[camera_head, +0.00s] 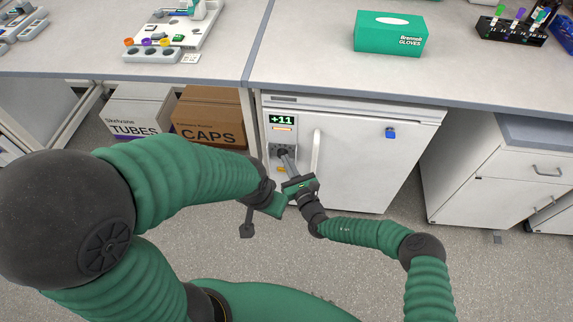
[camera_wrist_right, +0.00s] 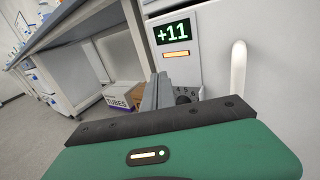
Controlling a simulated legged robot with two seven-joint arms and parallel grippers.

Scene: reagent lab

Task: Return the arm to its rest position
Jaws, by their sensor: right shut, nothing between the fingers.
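My right gripper (camera_head: 286,154) reaches in from the right, its grey fingers together and empty. They point at the control panel (camera_head: 273,136) of a white under-bench fridge (camera_head: 365,160), in front of its dial. In the right wrist view the shut fingers (camera_wrist_right: 158,92) overlap the panel's lower part, and the numbered dial (camera_wrist_right: 186,95) is partly hidden behind them. Whether they touch it I cannot tell.
The fridge's vertical handle (camera_head: 316,152) is just right of my right gripper. A TUBES box (camera_head: 137,113) and a CAPS box (camera_head: 208,118) stand under the bench at left. The bench edge (camera_head: 340,101) runs above. Open floor (camera_head: 375,260) lies below.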

